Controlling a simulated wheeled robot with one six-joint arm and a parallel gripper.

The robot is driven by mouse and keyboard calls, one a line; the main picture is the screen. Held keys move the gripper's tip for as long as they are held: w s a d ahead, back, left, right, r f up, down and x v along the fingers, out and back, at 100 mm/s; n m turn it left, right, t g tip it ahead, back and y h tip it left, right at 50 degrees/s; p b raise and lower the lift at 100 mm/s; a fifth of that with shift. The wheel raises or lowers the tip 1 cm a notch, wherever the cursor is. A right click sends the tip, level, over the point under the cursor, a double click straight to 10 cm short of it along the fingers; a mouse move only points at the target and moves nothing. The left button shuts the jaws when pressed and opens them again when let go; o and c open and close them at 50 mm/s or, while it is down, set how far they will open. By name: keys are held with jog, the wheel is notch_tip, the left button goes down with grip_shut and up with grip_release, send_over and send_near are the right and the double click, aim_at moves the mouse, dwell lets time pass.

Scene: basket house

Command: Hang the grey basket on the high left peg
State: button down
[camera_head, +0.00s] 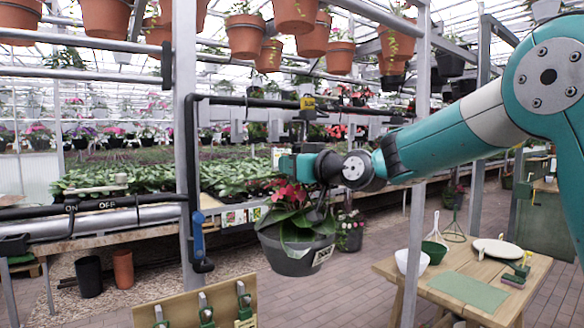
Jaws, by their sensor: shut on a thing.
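The grey basket (285,262) is a round pot with a small label on its right side, holding green leaves and red flowers. It hangs in the air, roughly upright, below the end of my teal arm. My gripper (290,166) is above the basket, shut on it. The fingers and the point of grip are mostly hidden by the wrist and leaves. I cannot clearly pick out the high left peg.
A grey upright post (187,150) stands left of the basket, with a blue-handled valve (198,235) on black pipe. Another post (414,220) stands right. A wooden table (520,311) is at lower right. Terracotta pots (245,37) hang overhead. A wooden board (178,308) with tools is below.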

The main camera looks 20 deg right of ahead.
jog(key=shift+r, duration=0.2)
jog(key=shift+d+x, duration=0.25)
jog(key=shift+x, duration=1.35)
jog(key=shift+w, duration=0.2)
jog(key=shift+w+a+p, duration=0.2)
jog(key=shift+w+p, duration=0.1)
jog(key=shift+w, duration=0.35)
jog(key=shift+w+f+b, duration=0.1)
jog(key=shift+f+b, duration=0.1)
jog(key=shift+b, duration=0.25)
jog(key=shift+f+b, duration=0.65)
jog(key=shift+b, duration=0.15)
